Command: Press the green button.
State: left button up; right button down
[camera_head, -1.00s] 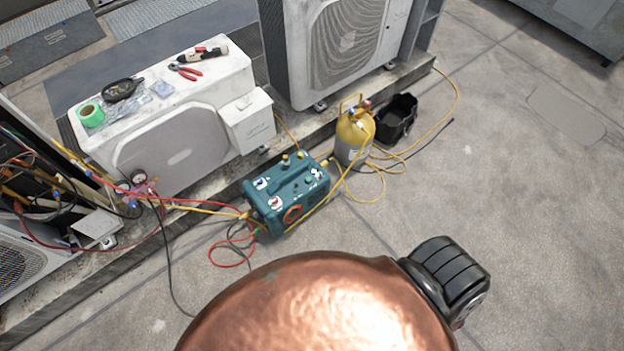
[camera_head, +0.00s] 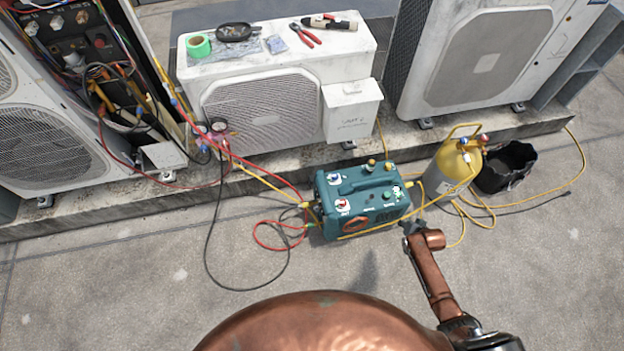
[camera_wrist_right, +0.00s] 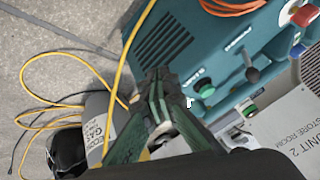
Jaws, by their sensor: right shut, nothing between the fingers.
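The teal machine (camera_head: 345,222) stands on the roof floor in front of the condenser ledge; it also shows in the right wrist view (camera_wrist_right: 170,22). The green button (camera_wrist_right: 206,91) is on its panel, beside a black toggle lever. In the head view the button (camera_head: 387,195) is small, at the right of the machine's front. My right gripper (camera_head: 408,226) is at the machine's lower right corner. In the right wrist view its fingers (camera_wrist_right: 160,76) are shut and empty, left of the button; contact cannot be told. My left gripper is out of view.
Yellow hoses (camera_head: 545,183) loop on the floor there. Red and black hoses (camera_head: 258,238) lie to the left. Condensers (camera_head: 262,110) line the ledge behind.

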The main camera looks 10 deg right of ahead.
pick_arm(q)
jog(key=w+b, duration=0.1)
jog(key=b, duration=0.1)
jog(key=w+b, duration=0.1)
jog(key=b, duration=0.1)
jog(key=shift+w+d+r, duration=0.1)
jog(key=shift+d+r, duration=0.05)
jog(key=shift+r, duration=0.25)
pick_arm(e)
jog(key=w+a+r+t, duration=0.1)
jog(key=w+r, duration=0.4)
jog(key=w, duration=0.2)
jog(key=w+a+r+m+t+y, duration=0.1)
jog(key=w+r, duration=0.4)
jog(key=w, duration=0.3)
jog(key=shift+r, duration=0.35)
jog(key=shift+f, duration=0.1)
